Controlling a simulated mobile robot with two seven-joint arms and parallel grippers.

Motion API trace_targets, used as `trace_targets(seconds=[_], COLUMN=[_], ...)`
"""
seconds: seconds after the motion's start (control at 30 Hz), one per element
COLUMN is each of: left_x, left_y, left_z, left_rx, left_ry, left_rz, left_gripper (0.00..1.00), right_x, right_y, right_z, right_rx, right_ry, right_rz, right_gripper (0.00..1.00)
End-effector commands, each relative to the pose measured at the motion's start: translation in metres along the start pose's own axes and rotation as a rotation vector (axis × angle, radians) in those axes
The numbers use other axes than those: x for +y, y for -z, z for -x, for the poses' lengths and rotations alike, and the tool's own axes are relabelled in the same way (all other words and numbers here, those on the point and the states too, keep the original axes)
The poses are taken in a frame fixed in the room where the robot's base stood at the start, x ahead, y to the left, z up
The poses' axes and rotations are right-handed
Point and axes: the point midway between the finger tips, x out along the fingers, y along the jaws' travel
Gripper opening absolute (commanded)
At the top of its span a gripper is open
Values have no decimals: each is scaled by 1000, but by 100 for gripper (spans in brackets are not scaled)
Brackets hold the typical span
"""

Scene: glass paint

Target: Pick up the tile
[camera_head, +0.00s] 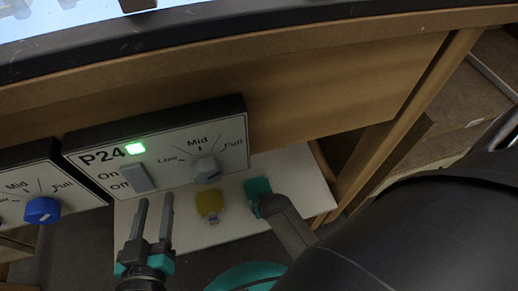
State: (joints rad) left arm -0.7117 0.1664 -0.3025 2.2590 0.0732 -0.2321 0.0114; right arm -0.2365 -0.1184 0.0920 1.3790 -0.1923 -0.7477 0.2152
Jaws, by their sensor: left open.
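A small yellow square piece (208,203), which looks like the tile, sits on the white shelf (290,175) below the P24 panel.
The P24 panel (228,135) has a lit green lamp (135,148), a switch (136,178) and a grey knob (206,169). Another panel with a blue knob (42,210) stands left. A teal-ended grey part (257,189) is close right of the yellow piece. A wooden frame (400,130) borders the shelf.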

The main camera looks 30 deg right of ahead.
Motion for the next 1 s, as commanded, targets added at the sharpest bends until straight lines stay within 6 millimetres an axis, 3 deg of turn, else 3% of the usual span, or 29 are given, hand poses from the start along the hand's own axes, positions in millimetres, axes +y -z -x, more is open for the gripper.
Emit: trace_targets(seconds=[0.43, 1.0], left_x=[5, 4], left_y=[3, 3], left_z=[2, 1], left_rx=[58, 56], left_ry=[-11, -11], left_rz=[13, 12], left_gripper=[50, 50], right_x=[0, 0], right_y=[0, 0], right_z=[-4, -4], right_rx=[0, 0], right_ry=[0, 0], right_rz=[0, 0], right_gripper=[68, 4])
